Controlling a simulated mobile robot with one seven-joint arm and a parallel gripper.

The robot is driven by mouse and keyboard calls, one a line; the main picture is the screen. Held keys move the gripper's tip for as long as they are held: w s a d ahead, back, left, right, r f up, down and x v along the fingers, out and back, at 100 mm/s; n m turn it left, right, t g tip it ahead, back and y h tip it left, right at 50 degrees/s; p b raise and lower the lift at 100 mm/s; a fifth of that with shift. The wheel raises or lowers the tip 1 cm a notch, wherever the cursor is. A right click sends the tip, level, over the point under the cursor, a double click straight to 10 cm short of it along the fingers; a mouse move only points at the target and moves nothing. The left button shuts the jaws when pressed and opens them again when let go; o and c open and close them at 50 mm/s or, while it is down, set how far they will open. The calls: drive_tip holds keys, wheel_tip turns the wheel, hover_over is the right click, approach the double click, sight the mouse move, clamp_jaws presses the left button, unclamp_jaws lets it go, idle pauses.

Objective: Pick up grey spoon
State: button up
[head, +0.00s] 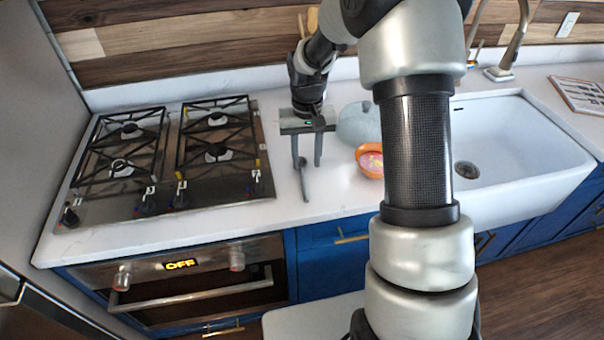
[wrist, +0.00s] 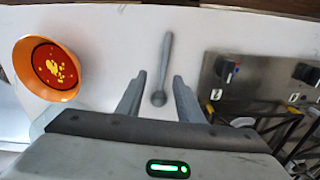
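The grey spoon (wrist: 164,62) lies on the white counter in the wrist view. Its handle points away from my gripper and its rounded end lies between the two fingers in the picture. The spoon (head: 305,184) also shows in the head view, between the stove and the orange bowl. My gripper (wrist: 156,82) is open and empty, with a finger on each side of the spoon. In the head view my gripper (head: 307,164) points down at the counter, beside the spoon's far end. I cannot tell its exact height above the counter.
An orange bowl (head: 369,160) with red and yellow contents stands right of the spoon in the head view. A pale rounded object (head: 358,123) is behind it. The gas stove (head: 160,165) is at left, the white sink (head: 520,150) at right. The counter's front edge is close to the spoon.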

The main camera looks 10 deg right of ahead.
sight(303, 179)
drive_tip(key=shift+w+a+f+p, duration=0.1)
drive_tip(key=shift+a+f+p, duration=0.1)
drive_tip(key=shift+f, duration=1.4)
drive_tip(key=shift+a+f+p, duration=0.15)
drive_tip(key=shift+a+f, duration=0.05)
drive_tip(key=shift+f, duration=1.4)
clamp_jaws()
